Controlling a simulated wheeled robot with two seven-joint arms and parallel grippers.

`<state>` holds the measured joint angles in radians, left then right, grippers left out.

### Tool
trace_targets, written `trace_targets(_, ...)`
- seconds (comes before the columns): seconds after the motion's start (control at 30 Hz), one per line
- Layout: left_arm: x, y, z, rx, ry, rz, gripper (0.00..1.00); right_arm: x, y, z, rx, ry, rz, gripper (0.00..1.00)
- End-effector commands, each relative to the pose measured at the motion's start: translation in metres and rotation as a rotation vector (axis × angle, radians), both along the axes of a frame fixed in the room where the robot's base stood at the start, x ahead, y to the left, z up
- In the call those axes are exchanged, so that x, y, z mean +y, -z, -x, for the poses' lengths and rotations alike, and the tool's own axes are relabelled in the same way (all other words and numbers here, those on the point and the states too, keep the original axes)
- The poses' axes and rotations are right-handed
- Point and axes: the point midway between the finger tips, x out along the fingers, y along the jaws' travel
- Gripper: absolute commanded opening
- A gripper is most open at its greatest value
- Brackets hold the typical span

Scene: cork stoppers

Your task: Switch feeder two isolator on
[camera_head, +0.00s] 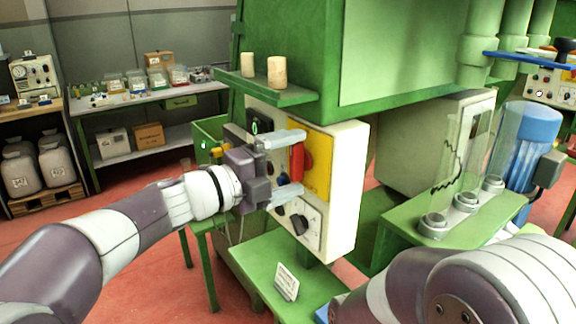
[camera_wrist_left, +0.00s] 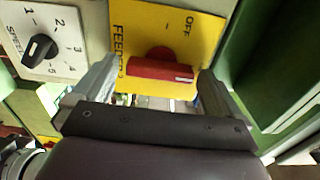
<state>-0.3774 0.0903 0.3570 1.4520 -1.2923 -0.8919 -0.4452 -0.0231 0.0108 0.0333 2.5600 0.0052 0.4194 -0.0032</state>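A red isolator handle (camera_head: 297,163) sits on a yellow plate (camera_head: 319,172) on the front of a cream control box (camera_head: 345,190). In the head view the handle stands upright. The left wrist view shows the handle (camera_wrist_left: 160,70) lying crosswise on the yellow plate (camera_wrist_left: 140,25), which reads "FEEDER" and "OFF"; the feeder's number is not readable. My left gripper (camera_head: 294,165) is open, its fingers above and below the handle in the head view. In the left wrist view the fingers (camera_wrist_left: 158,85) are at either end of the handle, with small gaps. My right gripper is out of view.
A black speed dial (camera_wrist_left: 40,48) is beside the yellow plate. A green shelf (camera_head: 262,93) with two corks (camera_head: 277,72) overhangs the box. A small sign (camera_head: 287,282) stands on the green ledge below. Clear tubes (camera_head: 470,160) stand at right.

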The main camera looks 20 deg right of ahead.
Motion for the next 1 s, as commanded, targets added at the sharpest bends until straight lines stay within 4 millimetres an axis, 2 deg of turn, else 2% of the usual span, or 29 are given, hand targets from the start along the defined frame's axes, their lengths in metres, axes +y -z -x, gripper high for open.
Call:
trace_targets(0.27, 0.005, 0.000, 0.001, 0.001, -0.002, 0.001, 1.00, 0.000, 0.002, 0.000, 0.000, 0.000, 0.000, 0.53)
trace_targets(0.37, 0.021, 0.002, 0.007, 0.001, -0.004, 0.001, 1.00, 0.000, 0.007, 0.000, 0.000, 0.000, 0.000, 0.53)
trace_targets(0.6, 0.083, 0.002, 0.029, 0.000, -0.005, 0.000, 1.00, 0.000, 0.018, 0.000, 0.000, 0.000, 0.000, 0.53)
trace_targets(0.7, 0.102, 0.002, 0.036, 0.000, -0.004, 0.000, 1.00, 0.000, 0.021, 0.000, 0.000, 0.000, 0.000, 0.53)
trace_targets(0.83, 0.116, 0.001, 0.042, 0.001, -0.002, 0.000, 1.00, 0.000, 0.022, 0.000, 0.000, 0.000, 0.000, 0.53)
trace_targets(1.0, 0.119, 0.000, 0.043, 0.001, 0.000, -0.001, 1.00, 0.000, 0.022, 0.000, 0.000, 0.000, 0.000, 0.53)
